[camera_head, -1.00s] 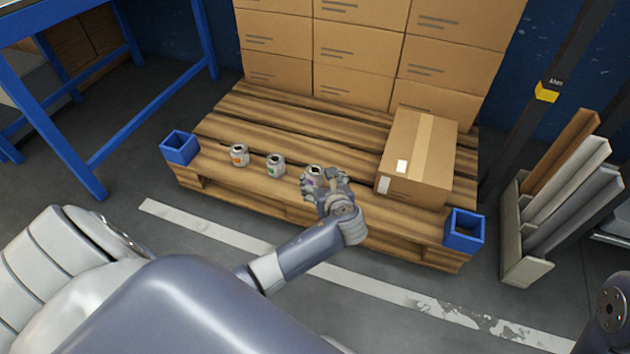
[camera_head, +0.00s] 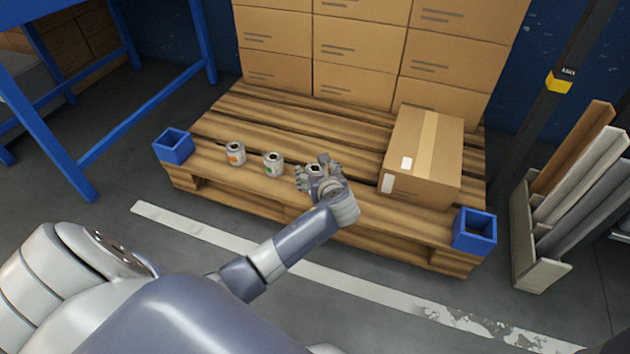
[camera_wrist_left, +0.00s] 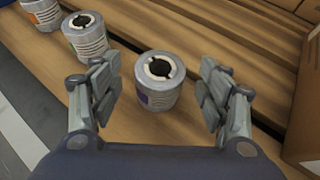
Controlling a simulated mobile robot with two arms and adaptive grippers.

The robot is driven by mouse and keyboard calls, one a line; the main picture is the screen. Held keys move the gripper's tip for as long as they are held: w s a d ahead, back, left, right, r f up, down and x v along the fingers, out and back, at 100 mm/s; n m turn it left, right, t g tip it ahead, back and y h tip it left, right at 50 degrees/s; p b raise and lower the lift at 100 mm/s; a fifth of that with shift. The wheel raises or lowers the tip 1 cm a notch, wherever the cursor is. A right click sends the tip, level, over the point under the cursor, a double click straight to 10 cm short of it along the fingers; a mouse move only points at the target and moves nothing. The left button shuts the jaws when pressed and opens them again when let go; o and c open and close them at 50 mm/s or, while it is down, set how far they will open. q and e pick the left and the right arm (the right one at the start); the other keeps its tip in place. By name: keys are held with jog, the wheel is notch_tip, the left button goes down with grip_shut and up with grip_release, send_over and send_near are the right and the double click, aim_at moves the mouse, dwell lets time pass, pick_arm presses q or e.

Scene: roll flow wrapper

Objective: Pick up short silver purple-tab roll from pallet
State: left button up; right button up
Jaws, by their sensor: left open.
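The short silver roll with a purple tab (camera_wrist_left: 160,82) stands upright on the wooden pallet (camera_head: 270,115). In the left wrist view it sits between the two open fingers of my left gripper (camera_wrist_left: 160,95), with a gap on each side. In the head view the roll (camera_head: 315,170) is mostly hidden by my left gripper (camera_head: 320,173). A green-tab silver roll (camera_head: 273,164) and an orange-tab silver roll (camera_head: 235,153) stand to its left; they also show in the left wrist view. My right gripper is not in view.
A closed cardboard box (camera_head: 423,160) stands on the pallet right of the gripper. Stacked cartons (camera_head: 360,50) fill the pallet's back. Blue corner bins (camera_head: 173,147) (camera_head: 474,230) sit at its front corners. Pallet boards behind the rolls are bare.

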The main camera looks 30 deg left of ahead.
pick_arm(q)
jog(key=shift+w+a, duration=0.1)
jog(key=shift+c, duration=0.3)
jog(key=c, duration=1.2)
jog(key=shift+o, duration=0.2)
jog(key=shift+r, duration=0.1)
